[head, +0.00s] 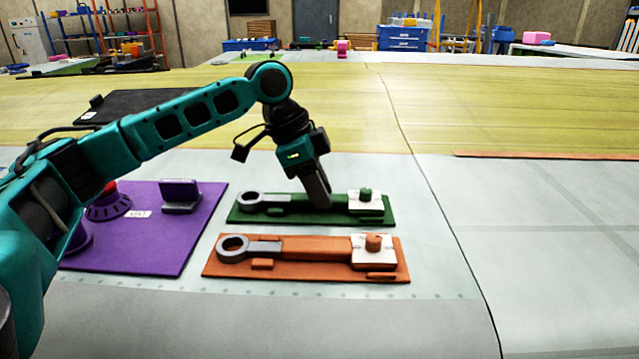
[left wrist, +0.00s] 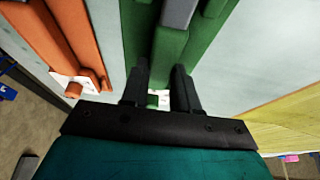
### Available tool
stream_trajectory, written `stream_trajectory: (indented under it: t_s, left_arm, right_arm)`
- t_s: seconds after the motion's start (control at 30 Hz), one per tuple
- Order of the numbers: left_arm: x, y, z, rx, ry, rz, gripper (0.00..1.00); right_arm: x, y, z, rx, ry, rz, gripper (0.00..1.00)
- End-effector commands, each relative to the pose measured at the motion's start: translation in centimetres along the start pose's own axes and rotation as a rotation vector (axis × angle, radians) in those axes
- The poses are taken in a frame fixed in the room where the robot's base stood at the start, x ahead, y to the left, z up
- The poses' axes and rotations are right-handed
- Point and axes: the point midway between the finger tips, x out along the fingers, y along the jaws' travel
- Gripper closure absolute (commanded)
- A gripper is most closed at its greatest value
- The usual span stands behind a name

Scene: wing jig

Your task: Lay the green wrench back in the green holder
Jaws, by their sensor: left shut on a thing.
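The green wrench (head: 273,201) has a grey ring end and shaft and a green handle. It lies along the green holder (head: 238,218), ring to the left, at or just above its surface; any small gap is hard to tell. My left gripper (head: 320,202) points down from above and is shut on the wrench's green handle. In the left wrist view the two fingers (left wrist: 161,88) stand either side of the handle (left wrist: 170,50), with the green holder (left wrist: 138,35) beneath. The fingertips are partly hidden in the head view. My right gripper is not in view.
An orange holder (head: 220,271) with an orange-handled wrench (head: 316,248) lies just in front. A purple board (head: 160,256) with fixtures lies to the left under my left arm. A dark mat (head: 140,105) lies farther back. The pale surface to the right is clear.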

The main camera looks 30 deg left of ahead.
Motion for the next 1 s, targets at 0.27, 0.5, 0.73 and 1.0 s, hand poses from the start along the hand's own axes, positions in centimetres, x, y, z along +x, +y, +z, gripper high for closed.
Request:
stream_trajectory:
  t_s: [0.27, 0.5, 0.73, 1.0]
  left_arm:
    - [0.1, 0.0, 0.0, 0.002, 0.003, -0.003, 1.0]
    - [0.2, 0.0, 0.0, 0.001, 0.002, -0.002, 0.51]
    - [0.2, 0.0, 0.0, 0.001, 0.002, -0.001, 0.41]
    - [-1.1, -0.1, 0.1, 0.0, 0.002, -0.003, 0.41]
  right_arm:
    - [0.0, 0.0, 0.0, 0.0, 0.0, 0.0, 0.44]
    - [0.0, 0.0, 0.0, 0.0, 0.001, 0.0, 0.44]
    - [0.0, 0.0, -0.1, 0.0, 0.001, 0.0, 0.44]
    - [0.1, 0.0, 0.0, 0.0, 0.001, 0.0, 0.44]
